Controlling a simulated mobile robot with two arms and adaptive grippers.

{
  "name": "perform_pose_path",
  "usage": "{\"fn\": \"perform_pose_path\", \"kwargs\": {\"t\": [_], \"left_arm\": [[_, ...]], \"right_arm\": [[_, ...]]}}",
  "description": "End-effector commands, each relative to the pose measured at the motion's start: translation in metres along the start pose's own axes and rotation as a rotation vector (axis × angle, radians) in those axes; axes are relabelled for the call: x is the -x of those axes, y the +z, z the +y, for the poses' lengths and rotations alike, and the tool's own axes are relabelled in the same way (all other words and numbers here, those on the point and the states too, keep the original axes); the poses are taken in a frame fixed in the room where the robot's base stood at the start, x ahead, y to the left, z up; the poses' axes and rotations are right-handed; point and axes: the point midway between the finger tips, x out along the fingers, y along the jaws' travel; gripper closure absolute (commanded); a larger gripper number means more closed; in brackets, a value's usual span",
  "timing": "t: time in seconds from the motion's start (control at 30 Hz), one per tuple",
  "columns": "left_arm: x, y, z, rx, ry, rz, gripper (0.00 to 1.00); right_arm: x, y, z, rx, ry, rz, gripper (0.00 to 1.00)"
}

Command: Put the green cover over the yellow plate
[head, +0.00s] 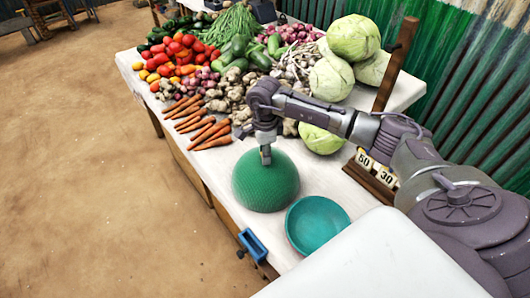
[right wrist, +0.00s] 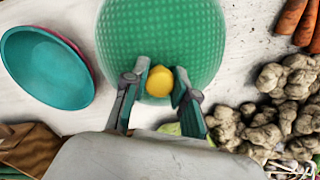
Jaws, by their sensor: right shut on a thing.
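The green cover (head: 265,184) is a mesh-textured dome on the near part of the white stall table. It fills the upper middle of the right wrist view (right wrist: 160,35), with a yellow knob (right wrist: 159,82) on its top. My right gripper (head: 265,156) reaches down onto the cover from above. In the right wrist view its fingers (right wrist: 158,88) are shut on the knob, one on each side. I cannot tell whether the cover's rim touches the table. No yellow plate shows in either view. My left gripper is not in view.
A teal dish (head: 317,226) lies just right of the cover, and a reddish edge shows beside it in the right wrist view. Carrots (head: 211,133), ginger and cabbages (head: 354,38) crowd the table behind. A wooden post stands right. A blue clamp (head: 252,245) sits on the front edge.

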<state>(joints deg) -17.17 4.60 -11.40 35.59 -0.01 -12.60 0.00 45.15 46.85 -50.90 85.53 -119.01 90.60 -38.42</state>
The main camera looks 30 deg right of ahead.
Motion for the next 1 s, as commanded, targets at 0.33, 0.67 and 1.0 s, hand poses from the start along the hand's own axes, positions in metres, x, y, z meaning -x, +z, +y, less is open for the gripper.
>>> {"fn": "perform_pose_path", "kwargs": {"t": [0.33,0.67,1.0], "left_arm": [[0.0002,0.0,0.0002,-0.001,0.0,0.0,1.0],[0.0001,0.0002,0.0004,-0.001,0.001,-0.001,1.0],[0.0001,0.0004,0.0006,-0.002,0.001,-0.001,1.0]], "right_arm": [[0.0005,0.0,-0.0002,0.0,-0.001,0.0,0.67],[0.0003,-0.0001,-0.0001,0.0,0.0,0.0,0.44],[-0.0001,-0.0001,0.0001,0.0,0.0,0.0,0.15]]}}
